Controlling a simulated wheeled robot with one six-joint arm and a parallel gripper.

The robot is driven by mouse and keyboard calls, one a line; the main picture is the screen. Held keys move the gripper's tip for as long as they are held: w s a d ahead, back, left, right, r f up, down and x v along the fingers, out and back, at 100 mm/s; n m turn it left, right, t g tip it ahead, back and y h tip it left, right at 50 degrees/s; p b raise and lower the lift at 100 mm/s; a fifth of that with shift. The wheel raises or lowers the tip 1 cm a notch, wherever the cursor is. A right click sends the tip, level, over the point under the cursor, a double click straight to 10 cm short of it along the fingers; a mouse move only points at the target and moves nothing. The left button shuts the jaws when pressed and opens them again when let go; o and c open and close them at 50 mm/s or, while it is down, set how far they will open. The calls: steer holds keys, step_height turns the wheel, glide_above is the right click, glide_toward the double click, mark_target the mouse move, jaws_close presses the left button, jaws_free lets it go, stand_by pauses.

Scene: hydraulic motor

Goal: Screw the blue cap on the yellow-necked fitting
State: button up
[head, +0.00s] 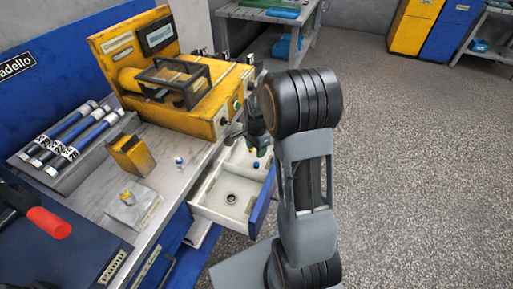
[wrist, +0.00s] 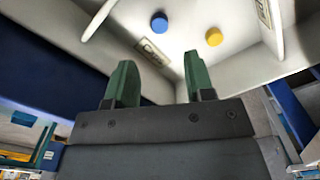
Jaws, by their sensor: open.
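The blue cap (wrist: 159,22) lies in a light compartment of the open drawer, beyond my fingertips in the wrist view. In the head view it is a small blue spot (head: 256,165) just below my gripper (head: 261,146). My gripper (wrist: 159,66) is open and empty, its two green fingers apart and short of the cap. A yellow cap (wrist: 214,37) lies to the right of the blue one, past a corner line. The yellow machine (head: 176,85) on the bench has several small ports on its right side; I cannot tell which fitting has the yellow neck.
The open drawer (head: 213,205) has light walls and dividers and a blue front. On the bench stand a yellow block (head: 131,154), a metal block (head: 133,209), a small white-and-blue piece (head: 179,161) and a rack of blue cylinders (head: 70,138).

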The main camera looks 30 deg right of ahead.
mark_target(256, 164)
steer(key=shift+f+b, duration=2.8)
steer(key=shift+f, duration=1.3)
steer(key=shift+c, duration=0.3)
steer(key=c, duration=0.8)
steer(key=shift+r, duration=0.1)
steer(key=shift+r+p, duration=2.6)
steer(key=shift+r, duration=0.35)
